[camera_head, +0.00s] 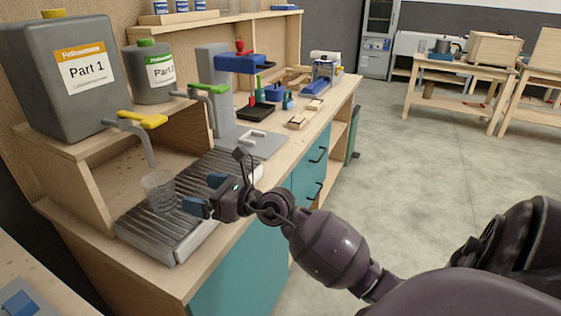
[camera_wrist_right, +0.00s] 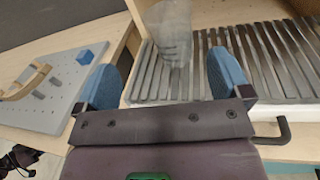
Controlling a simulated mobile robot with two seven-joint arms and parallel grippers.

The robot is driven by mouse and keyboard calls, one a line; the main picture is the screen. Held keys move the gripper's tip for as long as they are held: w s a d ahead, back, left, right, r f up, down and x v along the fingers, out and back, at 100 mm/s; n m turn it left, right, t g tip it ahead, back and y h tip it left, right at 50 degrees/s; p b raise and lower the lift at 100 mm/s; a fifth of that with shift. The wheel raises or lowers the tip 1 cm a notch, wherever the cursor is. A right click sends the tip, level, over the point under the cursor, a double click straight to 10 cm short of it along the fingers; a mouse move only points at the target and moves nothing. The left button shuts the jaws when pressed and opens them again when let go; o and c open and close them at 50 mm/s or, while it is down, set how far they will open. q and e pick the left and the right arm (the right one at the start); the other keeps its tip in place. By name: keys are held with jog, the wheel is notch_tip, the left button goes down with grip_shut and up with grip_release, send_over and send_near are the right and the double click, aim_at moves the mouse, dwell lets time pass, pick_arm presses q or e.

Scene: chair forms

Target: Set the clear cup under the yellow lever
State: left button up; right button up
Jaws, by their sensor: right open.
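The clear cup (camera_head: 160,192) stands upright on the ribbed drip tray (camera_head: 192,212), its rim just below the spout of the tap with the yellow lever (camera_head: 146,119). That tap is on the large grey Part 1 container (camera_head: 62,78). My right gripper (camera_head: 200,196) is low over the tray, just right of the cup, with its blue fingers pointing towards it. In the right wrist view, the cup (camera_wrist_right: 173,38) lies ahead of the open fingers (camera_wrist_right: 162,75), and nothing is between them. My left gripper is not in view.
A green lever (camera_head: 207,88) and its tap sit on the smaller Part 2 container (camera_head: 153,72), right of Part 1. A wooden side panel stands left of the tray. A grey pegboard (camera_wrist_right: 50,92) shows at the left in the right wrist view.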

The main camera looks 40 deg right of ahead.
jog(key=s+d+f+n+g+h, duration=0.1)
jog(key=s+f+n+g+h, duration=0.3)
jog(key=s+f+n, duration=2.2)
notch_tip(320, 180, down, 3)
jog(key=n+h, duration=0.5)
jog(key=n, duration=0.1)
jog(key=shift+s+d, duration=0.3)
jog(key=shift+d, duration=0.05)
